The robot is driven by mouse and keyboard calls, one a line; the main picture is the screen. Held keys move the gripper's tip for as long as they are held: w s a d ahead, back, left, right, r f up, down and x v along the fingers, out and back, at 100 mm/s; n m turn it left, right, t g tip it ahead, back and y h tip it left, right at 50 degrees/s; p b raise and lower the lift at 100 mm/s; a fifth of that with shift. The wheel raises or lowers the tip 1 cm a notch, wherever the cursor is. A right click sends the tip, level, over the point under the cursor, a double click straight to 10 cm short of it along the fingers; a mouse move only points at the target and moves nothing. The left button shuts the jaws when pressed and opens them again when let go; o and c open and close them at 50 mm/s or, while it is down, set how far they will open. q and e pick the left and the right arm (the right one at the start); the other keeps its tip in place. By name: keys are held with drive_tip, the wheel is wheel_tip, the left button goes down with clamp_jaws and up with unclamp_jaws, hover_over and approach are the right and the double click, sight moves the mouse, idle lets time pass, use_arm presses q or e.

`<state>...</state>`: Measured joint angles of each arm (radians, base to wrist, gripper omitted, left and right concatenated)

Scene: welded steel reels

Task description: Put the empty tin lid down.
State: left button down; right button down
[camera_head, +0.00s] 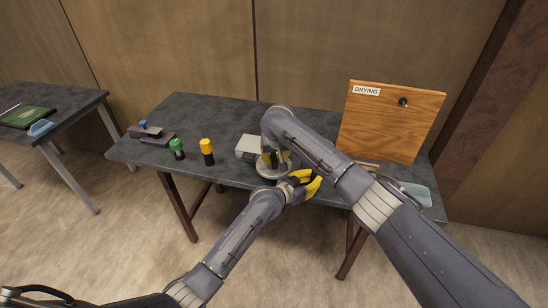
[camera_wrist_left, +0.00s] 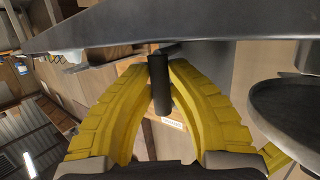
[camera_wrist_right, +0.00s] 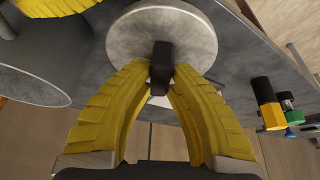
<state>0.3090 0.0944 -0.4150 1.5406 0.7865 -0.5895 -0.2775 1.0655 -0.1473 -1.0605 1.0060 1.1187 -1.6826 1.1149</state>
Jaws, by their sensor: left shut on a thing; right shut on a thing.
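A round grey metal disc, which looks like the tin lid (camera_head: 268,172), is at the table's front edge in the head view. In the right wrist view it shows as a pale disc (camera_wrist_right: 195,38) with a dark knob (camera_wrist_right: 161,66). My right gripper (camera_head: 273,157) is shut on that knob. My left gripper (camera_head: 308,184) is just right of the disc and shut on a dark cylinder (camera_wrist_left: 160,85), seen in the left wrist view. What the cylinder belongs to is hidden. Whether the disc touches the table is unclear.
A white box (camera_head: 247,146), a yellow-topped bottle (camera_head: 206,151) and a green-topped bottle (camera_head: 177,148) stand left on the grey table (camera_head: 225,118). A wooden board labelled DRYING (camera_head: 385,130) stands at the right. A pale blue item (camera_head: 418,194) lies at the right end.

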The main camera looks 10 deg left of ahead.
drive_tip(key=shift+f, duration=0.15)
drive_tip(key=c, duration=1.4)
unclamp_jaws()
drive_tip(key=shift+o, duration=0.2)
drive_tip(key=v, duration=1.2)
drive_tip(key=shift+r, duration=0.2)
